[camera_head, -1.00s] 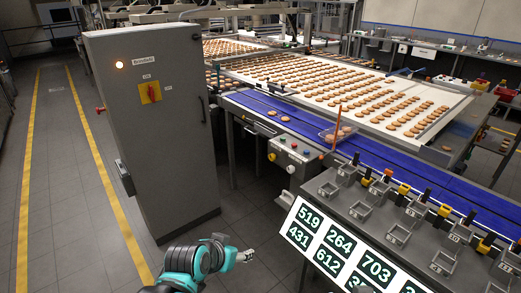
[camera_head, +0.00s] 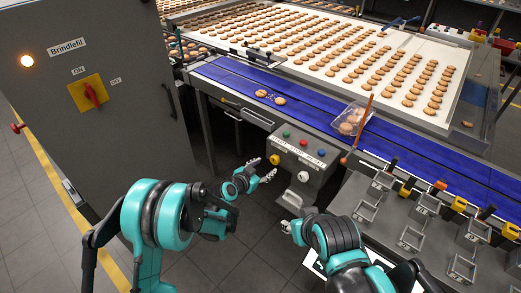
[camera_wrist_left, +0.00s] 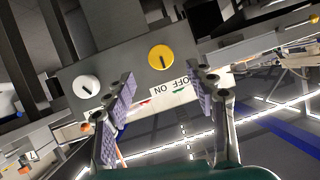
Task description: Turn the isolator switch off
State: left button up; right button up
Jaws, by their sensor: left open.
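The isolator switch (camera_head: 90,93) is a red handle on a yellow plate on the grey cabinet (camera_head: 130,140). ON is marked above the plate and OFF to its right; the handle stands nearly upright, leaning slightly. My left gripper (camera_head: 263,170) is open and empty, well right of the cabinet, in front of the control box (camera_head: 310,160). The left wrist view shows its spread fingers (camera_wrist_left: 160,108), with the box's yellow knob (camera_wrist_left: 161,57) and white knob (camera_wrist_left: 86,87) beyond. My right gripper (camera_head: 288,227) is low in front of the box; its opening is unclear.
A red knob (camera_head: 17,127) sticks out from the cabinet's left side. A blue conveyor (camera_head: 225,77) with biscuits runs behind the control box. A clear tray (camera_head: 350,118) holds biscuits. Grey holders (camera_head: 411,238) stand at the right. Floor is free before the cabinet.

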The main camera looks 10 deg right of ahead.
aim_at(274, 161)
pick_arm(q)
jog(key=b+x, duration=0.2)
jog(key=x, duration=0.5)
jog(key=shift+w+d+f, duration=0.15)
jog(key=shift+w+d, duration=0.2)
jog(key=shift+w, duration=0.05)
jog(key=c, duration=1.2)
